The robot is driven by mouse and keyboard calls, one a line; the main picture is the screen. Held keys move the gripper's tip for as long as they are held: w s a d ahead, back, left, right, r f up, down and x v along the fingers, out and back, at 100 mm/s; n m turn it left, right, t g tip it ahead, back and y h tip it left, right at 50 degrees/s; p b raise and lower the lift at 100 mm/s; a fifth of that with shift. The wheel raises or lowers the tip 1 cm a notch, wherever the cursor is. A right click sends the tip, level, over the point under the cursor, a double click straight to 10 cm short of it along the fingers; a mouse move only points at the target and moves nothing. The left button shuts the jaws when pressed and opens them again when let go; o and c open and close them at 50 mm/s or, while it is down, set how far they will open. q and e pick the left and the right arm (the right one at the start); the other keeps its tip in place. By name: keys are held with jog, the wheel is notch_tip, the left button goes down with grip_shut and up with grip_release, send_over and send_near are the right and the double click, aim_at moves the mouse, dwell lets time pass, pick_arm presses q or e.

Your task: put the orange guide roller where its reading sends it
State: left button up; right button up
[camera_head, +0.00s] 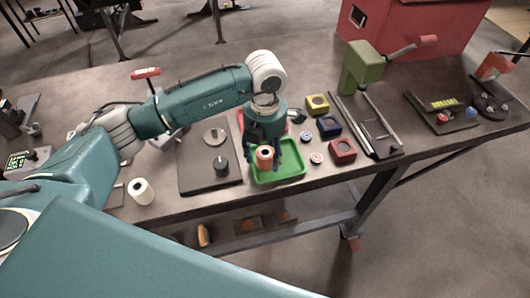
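The orange guide roller (265,159) is upright, with its dark bore showing on top. My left gripper (266,163) points down with its fingers on either side of the roller and looks shut on it. Both are over the green tray (292,173); whether the roller touches the tray floor cannot be told. A red tray (240,117) is mostly hidden behind my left gripper. A small device with a lit green display (17,161) is at the far left; its digits are too small to read surely. My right gripper is not in view.
A white roller (141,191) stands near the front edge. A dark plate (208,180) with a knob and disc lies left of the green tray. Yellow (317,104), blue (329,126) and red (342,150) blocks stand to its right, before a green hand press (361,68).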

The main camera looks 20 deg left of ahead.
pick_arm(q)
jog(key=shift+r, duration=0.1)
jog(key=shift+r, duration=0.2)
notch_tip(320, 180, up, 12)
jog(key=b, duration=0.4)
jog(key=shift+f, duration=0.15)
jog(key=shift+f, duration=0.1)
